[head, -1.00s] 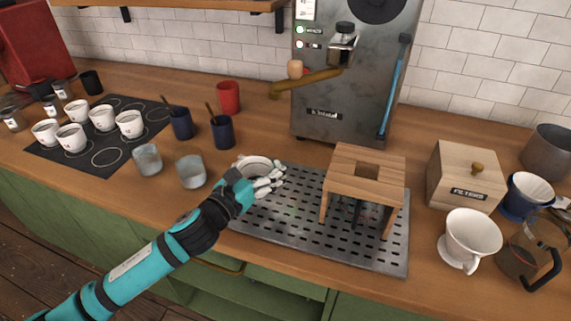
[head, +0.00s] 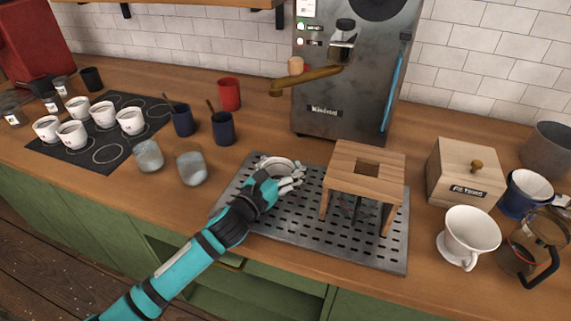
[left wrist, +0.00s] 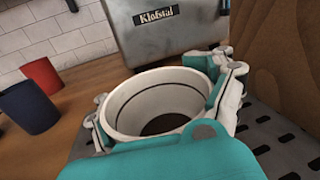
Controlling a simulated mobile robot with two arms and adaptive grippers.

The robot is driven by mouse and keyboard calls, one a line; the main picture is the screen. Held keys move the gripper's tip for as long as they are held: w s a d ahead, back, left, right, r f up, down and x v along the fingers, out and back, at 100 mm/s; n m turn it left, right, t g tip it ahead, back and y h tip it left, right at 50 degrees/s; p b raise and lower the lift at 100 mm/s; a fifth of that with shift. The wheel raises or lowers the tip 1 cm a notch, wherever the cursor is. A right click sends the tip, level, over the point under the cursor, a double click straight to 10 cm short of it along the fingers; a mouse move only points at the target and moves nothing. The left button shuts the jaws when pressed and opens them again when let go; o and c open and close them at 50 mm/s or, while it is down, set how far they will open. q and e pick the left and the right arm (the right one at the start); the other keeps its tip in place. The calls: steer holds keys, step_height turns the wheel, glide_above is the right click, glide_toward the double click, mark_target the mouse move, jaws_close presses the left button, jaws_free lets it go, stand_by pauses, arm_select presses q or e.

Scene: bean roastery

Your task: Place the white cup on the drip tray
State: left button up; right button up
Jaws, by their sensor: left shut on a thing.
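The white cup (left wrist: 158,103) is between the fingers of my left gripper (left wrist: 170,95), seen from above in the left wrist view, with its dark bottom inside. In the head view the cup (head: 276,165) is mostly hidden behind my left gripper (head: 284,180), which is shut on it. The cup is over the left part of the perforated metal drip tray (head: 300,229). I cannot tell whether its base touches the tray. My right gripper is not in view.
A wooden stand (head: 366,172) is on the tray's right part, close to the gripper. The machine (head: 352,100) stands behind. Two grey cups (head: 192,168) and blue cups (head: 223,128) are to the left. A white dripper (head: 469,236) is at right.

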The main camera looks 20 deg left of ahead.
arm_select(q)
steer(key=o, duration=1.5)
steer(key=shift+f, duration=0.1)
steer(key=shift+s, duration=0.2)
steer(key=b+v, duration=0.1)
steer(key=v, duration=0.9)
steer(key=shift+s+a, duration=0.1)
steer(key=shift+s, duration=0.1)
steer(key=shift+s+a, duration=0.15)
steer(key=shift+s, duration=0.4)
